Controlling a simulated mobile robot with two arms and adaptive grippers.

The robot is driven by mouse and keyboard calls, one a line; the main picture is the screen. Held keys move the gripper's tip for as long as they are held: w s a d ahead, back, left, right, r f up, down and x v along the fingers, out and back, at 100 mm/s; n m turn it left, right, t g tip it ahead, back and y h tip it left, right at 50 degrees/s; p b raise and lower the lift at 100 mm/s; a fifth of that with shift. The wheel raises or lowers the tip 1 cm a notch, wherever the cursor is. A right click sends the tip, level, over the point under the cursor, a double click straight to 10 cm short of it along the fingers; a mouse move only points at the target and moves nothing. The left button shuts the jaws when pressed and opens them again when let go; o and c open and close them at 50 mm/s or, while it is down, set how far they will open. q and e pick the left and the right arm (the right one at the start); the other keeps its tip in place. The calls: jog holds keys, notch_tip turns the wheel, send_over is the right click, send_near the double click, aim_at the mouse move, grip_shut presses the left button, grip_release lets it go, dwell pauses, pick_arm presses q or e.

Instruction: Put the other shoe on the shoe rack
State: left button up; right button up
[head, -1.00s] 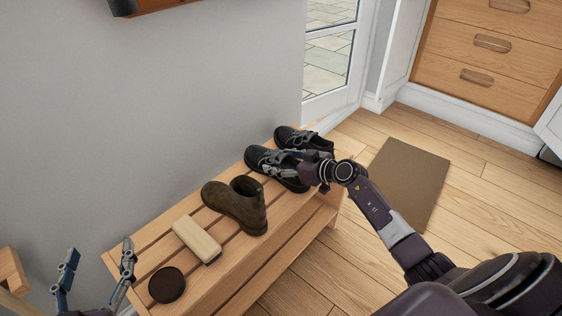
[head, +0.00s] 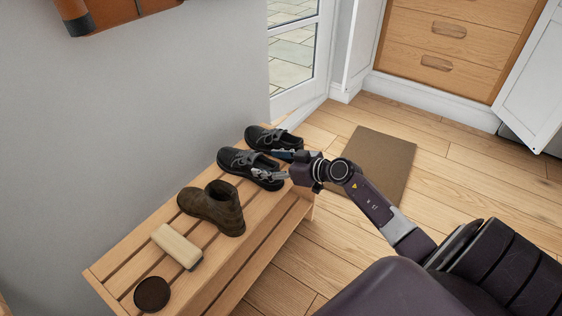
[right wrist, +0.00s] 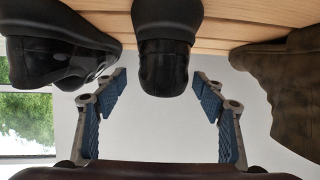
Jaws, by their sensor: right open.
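Two black lace-up shoes stand side by side at the far end of the wooden slatted shoe rack (head: 262,232). The farther shoe (head: 270,138) is by the door end, and the nearer shoe (head: 238,160) is beside the brown boot. My right gripper (head: 276,166) is open at the heel of the nearer shoe. In the right wrist view, that shoe's heel (right wrist: 165,68) shows between the spread fingertips, with a gap on each side. The farther shoe (right wrist: 60,62) is left of the fingers there. My left gripper is out of view.
A brown ankle boot (head: 215,208), a pale brush-like block (head: 177,246) and a dark round tin (head: 152,294) also stand on the rack. A wall runs behind it. A brown mat (head: 372,160) lies on the open floor to the right.

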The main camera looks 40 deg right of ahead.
jog(key=p+v, duration=0.1)
jog(key=v, duration=0.3)
jog(key=shift+s+r+p, duration=0.25)
jog(key=shift+s+p, duration=0.05)
jog(key=shift+s, duration=0.05)
notch_tip(320, 180, up, 10)
jog(key=s+a+m+t+h, duration=0.1)
jog(key=s+m+t+h, duration=0.1)
jog(key=m+t+h, duration=0.4)
jog(key=s+a+f+m+g+h, duration=0.1)
jog(key=s+a+f+g+h, duration=0.25)
jog(key=s+f+g, duration=0.65)
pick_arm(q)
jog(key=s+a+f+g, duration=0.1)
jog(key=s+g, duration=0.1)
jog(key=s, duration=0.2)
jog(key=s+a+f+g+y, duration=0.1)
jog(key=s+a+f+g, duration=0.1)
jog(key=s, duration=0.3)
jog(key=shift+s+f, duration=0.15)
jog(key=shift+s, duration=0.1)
pick_arm(e)
jog(key=s+a+f+n+g+y, duration=0.2)
jog(key=s+a+f, duration=0.1)
jog(key=s+a, duration=0.4)
jog(key=s+a+f+n+g+y, duration=0.3)
jog(key=s+a, duration=0.4)
jog(key=s, duration=0.4)
jog(key=shift+f, duration=0.55)
